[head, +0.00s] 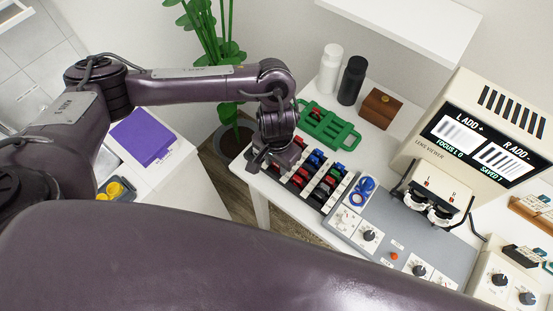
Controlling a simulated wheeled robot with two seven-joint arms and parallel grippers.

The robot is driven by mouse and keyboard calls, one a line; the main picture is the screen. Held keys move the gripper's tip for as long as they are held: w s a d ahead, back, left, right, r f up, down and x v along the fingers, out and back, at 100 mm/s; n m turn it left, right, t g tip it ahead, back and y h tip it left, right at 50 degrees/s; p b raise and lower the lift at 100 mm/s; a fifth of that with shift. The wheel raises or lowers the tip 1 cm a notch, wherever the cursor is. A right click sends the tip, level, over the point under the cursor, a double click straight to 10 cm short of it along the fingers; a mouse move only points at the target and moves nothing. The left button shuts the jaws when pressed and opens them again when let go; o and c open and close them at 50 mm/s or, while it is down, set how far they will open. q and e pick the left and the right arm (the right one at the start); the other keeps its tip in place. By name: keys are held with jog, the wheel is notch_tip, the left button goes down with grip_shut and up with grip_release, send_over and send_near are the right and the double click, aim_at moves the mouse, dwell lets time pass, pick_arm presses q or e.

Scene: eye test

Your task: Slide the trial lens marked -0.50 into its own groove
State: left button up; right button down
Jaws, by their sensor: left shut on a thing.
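My left gripper (260,163) points down at the left end of the lens rack (327,204). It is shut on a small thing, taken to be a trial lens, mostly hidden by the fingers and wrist. The -0.50 mark cannot be read. The rack is black and white, with several red, blue, green and dark lenses in its grooves. Which groove belongs to the held lens cannot be told from here. My right gripper is not in view.
A green tray (343,136) lies behind the rack. White (330,66) and black (352,82) bottles and a brown box (381,106) stand beyond. A grey control panel (376,254) and the lens viewer (450,110) are to the right. A potted plant (234,138) stands behind my left arm.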

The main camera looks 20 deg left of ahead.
pick_arm(q)
jog(key=shift+f, duration=0.25)
jog(key=o, duration=1)
notch_tip(320, 180, up, 8)
jog(key=shift+f+p, duration=0.1)
jog(key=shift+p, duration=0.85)
